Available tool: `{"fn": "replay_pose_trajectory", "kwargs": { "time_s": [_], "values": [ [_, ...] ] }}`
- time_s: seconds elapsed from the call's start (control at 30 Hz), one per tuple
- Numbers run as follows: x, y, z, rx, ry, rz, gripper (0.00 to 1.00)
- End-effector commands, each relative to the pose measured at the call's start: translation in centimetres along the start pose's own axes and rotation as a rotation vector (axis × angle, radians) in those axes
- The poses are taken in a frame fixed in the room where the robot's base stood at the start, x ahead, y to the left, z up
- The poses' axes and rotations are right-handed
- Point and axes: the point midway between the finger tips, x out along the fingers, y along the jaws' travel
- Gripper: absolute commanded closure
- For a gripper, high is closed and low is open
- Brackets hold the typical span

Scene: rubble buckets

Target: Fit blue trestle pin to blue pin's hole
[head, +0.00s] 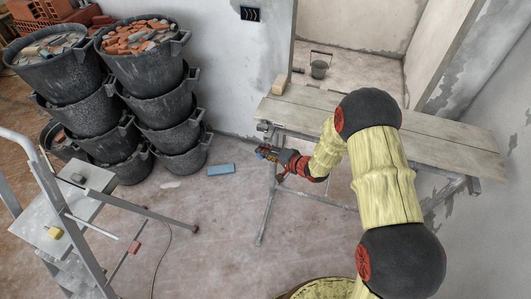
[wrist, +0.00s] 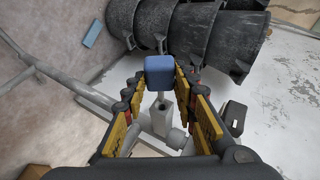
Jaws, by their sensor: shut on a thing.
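My gripper (head: 265,154) is at the left end of the trestle (head: 267,210), just below the plank top. In the wrist view its yellow-padded fingers (wrist: 159,82) are shut on the blue trestle pin (wrist: 159,66). The pin's blue block-shaped head shows between the fingertips. A grey metal shaft shows below the head, close to a square grey tube end (wrist: 161,118) of the trestle. I cannot tell whether the shaft is inside a hole or only in front of it. In the head view the pin is a tiny blue spot at the fingers.
Stacked black buckets (head: 165,100) with rubble stand at the left against the wall. A light blue block (head: 220,170) lies on the floor, also in the wrist view (wrist: 92,33). A stepladder (head: 60,200) stands at front left. Planks (head: 440,145) cover the trestle.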

Motion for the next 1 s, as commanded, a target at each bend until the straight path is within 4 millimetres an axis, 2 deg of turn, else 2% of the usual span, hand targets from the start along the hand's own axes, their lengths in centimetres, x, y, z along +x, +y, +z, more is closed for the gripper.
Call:
{"fn": "replay_pose_trajectory", "kwargs": {
  "time_s": [0.73,1.0],
  "values": [
    [-0.01,-0.07,-0.07,0.000,0.000,-0.001,0.98],
    [0.25,-0.03,-0.67,0.000,0.001,0.000,0.98]
  ]
}}
